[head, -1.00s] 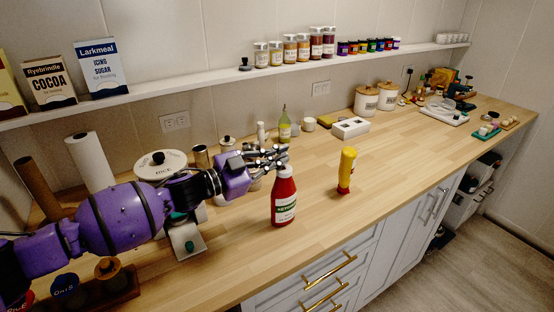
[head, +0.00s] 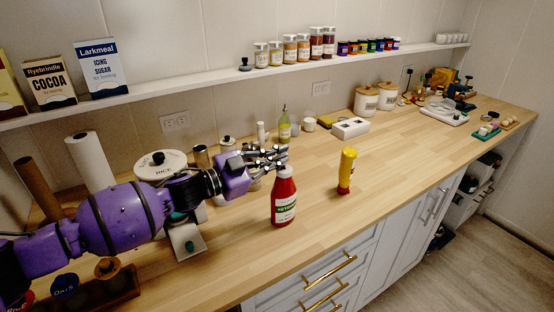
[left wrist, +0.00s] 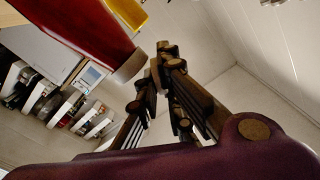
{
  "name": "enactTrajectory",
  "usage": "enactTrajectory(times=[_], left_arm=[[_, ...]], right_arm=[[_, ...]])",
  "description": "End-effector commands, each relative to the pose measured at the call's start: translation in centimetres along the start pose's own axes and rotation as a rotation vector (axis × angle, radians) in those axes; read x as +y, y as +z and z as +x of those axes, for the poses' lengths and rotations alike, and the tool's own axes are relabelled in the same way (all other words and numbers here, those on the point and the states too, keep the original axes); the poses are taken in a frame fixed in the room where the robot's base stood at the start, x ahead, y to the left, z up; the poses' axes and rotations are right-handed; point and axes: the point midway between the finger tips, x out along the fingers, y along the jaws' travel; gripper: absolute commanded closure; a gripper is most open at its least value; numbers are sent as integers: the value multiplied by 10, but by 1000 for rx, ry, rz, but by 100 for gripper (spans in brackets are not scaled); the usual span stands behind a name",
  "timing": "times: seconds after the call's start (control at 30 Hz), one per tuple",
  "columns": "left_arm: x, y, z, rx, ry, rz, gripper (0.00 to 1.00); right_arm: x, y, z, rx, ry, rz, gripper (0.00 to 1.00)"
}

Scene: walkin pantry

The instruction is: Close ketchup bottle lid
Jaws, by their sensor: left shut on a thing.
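The red ketchup bottle (head: 284,202) with a pale cap stands upright near the counter's front edge, its label facing forward. My left gripper (head: 281,156) is level with its top, just behind and left of the cap. In the left wrist view the bottle's red body (left wrist: 75,30) and pale cap (left wrist: 129,66) are at upper left, and my left gripper's fingers (left wrist: 166,62) are close together beside the cap. They are shut on a small part that seems to be the lid, mostly hidden by the fingers. My right gripper is not in view.
A yellow bottle (head: 346,171) stands right of the ketchup. Behind my arm are a white rice canister (head: 160,168) and a paper towel roll (head: 91,160). An oil bottle (head: 284,127) stands near the wall. The counter right of the yellow bottle is clear.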

Motion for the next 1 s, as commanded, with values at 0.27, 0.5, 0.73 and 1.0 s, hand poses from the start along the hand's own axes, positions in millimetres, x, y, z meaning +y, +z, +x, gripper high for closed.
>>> enactTrajectory(times=[0.27, 0.5, 0.73, 1.0], left_arm=[[1, 1, 0, -1, 1, -1, 74], [0, 0, 0, -1, 0, -1, 74], [0, 2, -23, -4, -1, -1, 74], [0, 2, -65, -3, -1, 0, 74]], right_arm=[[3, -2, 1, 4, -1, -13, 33], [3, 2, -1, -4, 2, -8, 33], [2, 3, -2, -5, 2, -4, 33], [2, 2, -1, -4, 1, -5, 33]])
